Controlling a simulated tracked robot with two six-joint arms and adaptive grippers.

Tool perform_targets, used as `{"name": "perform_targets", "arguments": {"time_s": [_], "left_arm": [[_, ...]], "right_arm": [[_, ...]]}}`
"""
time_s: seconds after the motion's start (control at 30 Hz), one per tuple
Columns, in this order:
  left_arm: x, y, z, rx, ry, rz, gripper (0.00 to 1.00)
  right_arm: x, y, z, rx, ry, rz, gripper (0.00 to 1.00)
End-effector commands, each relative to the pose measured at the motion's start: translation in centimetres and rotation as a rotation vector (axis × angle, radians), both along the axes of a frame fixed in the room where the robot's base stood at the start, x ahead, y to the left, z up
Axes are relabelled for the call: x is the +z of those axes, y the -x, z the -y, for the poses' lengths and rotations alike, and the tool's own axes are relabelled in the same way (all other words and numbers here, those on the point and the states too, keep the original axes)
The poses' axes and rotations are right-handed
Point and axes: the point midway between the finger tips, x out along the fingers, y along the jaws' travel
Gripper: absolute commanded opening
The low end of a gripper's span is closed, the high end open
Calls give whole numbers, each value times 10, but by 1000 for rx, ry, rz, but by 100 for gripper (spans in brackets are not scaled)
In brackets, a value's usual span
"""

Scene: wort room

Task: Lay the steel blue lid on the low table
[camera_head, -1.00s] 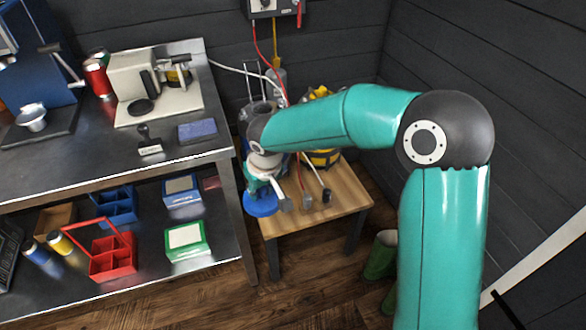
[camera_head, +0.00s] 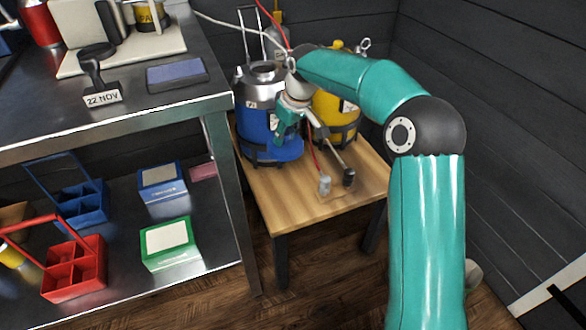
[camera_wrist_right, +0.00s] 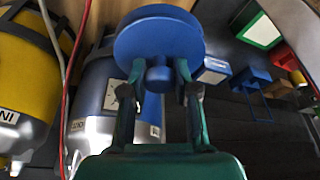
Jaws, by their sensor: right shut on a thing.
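The blue lid (camera_wrist_right: 160,32) is a round disc with a knob, seen close up in the right wrist view. My right gripper (camera_wrist_right: 159,74) is shut on its knob. In the head view my right gripper (camera_head: 284,128) is in front of the blue keg (camera_head: 254,128), above the low table. There the lid is hard to tell apart from the keg's blue body. The low table (camera_head: 285,203) has a pale wooden top, bare towards the front. My left gripper is not in view.
The yellow keg (camera_head: 337,112) stands behind on the same table. A red hose and a grey one with end fittings (camera_head: 336,180) hang over the table's right side. The steel workbench (camera_head: 170,112) and its lower shelf are close on the left.

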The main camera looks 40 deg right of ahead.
Motion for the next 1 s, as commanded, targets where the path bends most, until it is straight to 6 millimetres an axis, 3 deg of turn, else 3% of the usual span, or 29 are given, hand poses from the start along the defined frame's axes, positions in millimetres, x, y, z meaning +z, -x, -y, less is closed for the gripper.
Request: {"name": "perform_targets", "arguments": {"time_s": [0.4,0.53,0.77,1.0], "left_arm": [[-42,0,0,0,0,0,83],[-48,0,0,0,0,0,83],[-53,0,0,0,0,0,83],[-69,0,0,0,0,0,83]], "right_arm": [[-107,1,0,-1,0,-2,0],[-125,1,0,-1,1,-1,0],[-139,1,1,-3,0,0,0],[-178,2,2,-4,0,-1,0]]}}
